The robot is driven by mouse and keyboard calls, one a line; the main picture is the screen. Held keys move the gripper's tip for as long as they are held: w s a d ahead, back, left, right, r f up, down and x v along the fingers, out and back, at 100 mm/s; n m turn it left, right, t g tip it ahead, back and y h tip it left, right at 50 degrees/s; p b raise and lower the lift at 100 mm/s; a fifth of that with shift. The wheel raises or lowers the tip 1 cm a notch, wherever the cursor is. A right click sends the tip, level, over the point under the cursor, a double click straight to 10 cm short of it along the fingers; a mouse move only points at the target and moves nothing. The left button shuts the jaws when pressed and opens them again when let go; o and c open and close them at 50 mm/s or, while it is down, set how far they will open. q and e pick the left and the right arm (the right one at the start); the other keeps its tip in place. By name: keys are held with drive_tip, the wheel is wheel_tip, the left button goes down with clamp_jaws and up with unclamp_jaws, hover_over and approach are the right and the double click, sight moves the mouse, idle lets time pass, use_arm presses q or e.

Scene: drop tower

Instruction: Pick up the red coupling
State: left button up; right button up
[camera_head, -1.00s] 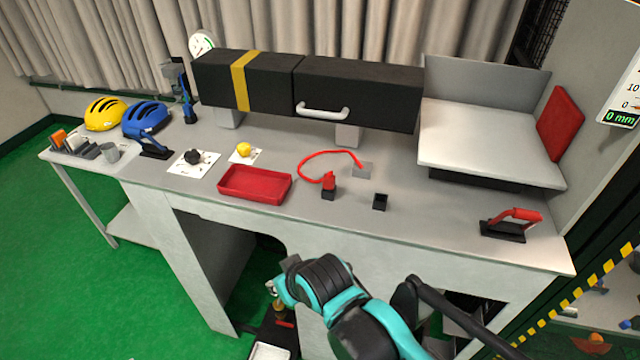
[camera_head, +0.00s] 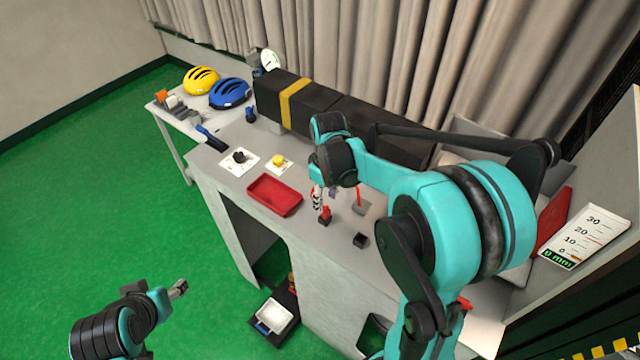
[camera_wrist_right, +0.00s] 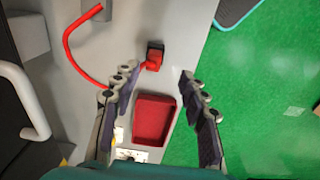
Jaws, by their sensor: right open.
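The red coupling (camera_head: 325,212) sits on a small black socket on the grey bench, right of the red tray. In the right wrist view the coupling (camera_wrist_right: 153,64) shows just ahead of the fingertips, between their lines, with a red hose (camera_wrist_right: 70,52) curving nearby. My right gripper (camera_head: 317,201) is over the bench by the coupling; in the wrist view (camera_wrist_right: 157,74) its fingers are wide apart with nothing held. I cannot tell whether a finger touches the coupling. My left gripper (camera_head: 179,288) is low at the left over the green floor, far from the bench; its jaw opening is unclear.
A red tray (camera_head: 262,204) lies left of the coupling, and an empty black socket (camera_head: 360,240) stands right of it. The long black box with a yellow band (camera_head: 293,98) runs behind. Yellow (camera_head: 201,79) and blue (camera_head: 229,94) helmets lie at the far left.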

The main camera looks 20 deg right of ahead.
sight(325, 209)
drive_tip(key=shift+w+d+r, duration=0.2)
drive_tip(key=shift+w, duration=0.35)
drive_tip(key=shift+w+f+p, duration=0.15)
drive_tip(key=shift+f+p, duration=0.15)
wheel_tip(325, 209, down, 7)
drive_tip(key=shift+f, duration=0.2)
drive_tip(key=shift+c, duration=0.2)
drive_tip(key=c, duration=0.9)
